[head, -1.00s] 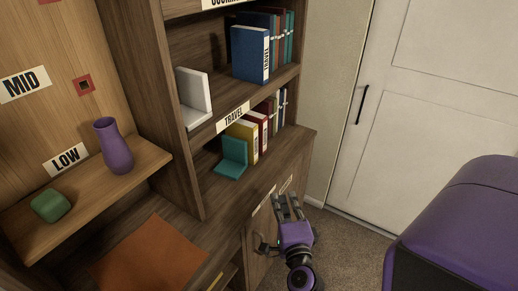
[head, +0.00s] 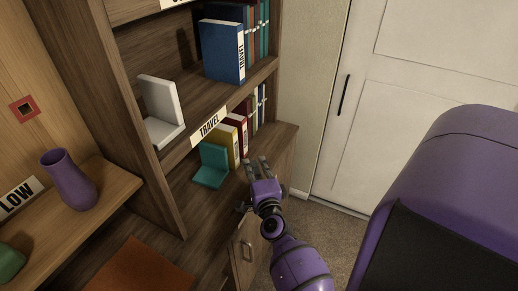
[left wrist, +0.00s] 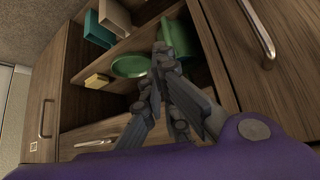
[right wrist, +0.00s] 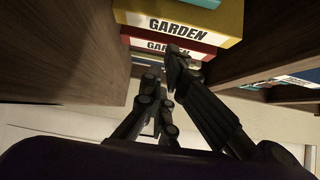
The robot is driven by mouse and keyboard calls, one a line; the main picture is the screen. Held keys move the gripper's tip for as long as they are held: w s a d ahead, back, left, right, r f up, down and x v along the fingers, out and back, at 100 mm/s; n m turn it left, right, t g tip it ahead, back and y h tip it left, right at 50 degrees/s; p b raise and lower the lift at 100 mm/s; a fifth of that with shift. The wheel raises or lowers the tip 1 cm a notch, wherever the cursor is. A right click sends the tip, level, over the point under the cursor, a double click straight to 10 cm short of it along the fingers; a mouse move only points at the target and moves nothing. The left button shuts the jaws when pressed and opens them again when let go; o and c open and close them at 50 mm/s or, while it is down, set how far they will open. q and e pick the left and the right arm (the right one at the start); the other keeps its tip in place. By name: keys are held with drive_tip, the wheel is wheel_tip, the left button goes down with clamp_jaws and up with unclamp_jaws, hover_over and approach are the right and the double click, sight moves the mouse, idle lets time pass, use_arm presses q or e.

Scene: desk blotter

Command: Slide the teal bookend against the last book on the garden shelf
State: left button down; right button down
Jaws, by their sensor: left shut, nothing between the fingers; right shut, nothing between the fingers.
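The teal bookend (head: 211,168) stands on the lower shelf, its upright plate beside the yellow book (head: 229,142). I cannot tell whether they touch. The right wrist view shows GARDEN on the spines of the yellow book (right wrist: 180,25) and a red book (right wrist: 170,48). My right gripper (head: 258,163) is shut and empty, right of the bookend and in front of the books near the shelf's front edge. My left gripper (left wrist: 163,62) is shut and empty before a low open compartment, outside the head view.
The upper shelf has a TRAVEL label (head: 209,124), a white bookend (head: 160,112) and a blue book (head: 223,50). A wooden upright (head: 136,130) stands left of the bookend. The left wrist view shows a green plate (left wrist: 130,67) and a green cylinder (left wrist: 181,42).

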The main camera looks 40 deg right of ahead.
sight(235, 156)
drive_tip(key=shift+x, duration=1.05)
drive_tip(key=shift+w+a, duration=0.35)
drive_tip(key=shift+a, duration=0.2)
drive_tip(key=shift+w+a, duration=0.3)
drive_tip(key=shift+a, duration=0.3)
drive_tip(key=shift+w+a, duration=0.4)
drive_tip(key=shift+a, duration=0.1)
drive_tip(key=shift+w+a+r+p, duration=0.1)
drive_tip(key=shift+w+a+p, duration=0.25)
drive_tip(key=shift+w+a, duration=0.35)
drive_tip(key=shift+s, duration=0.1)
drive_tip(key=shift+d, duration=0.1)
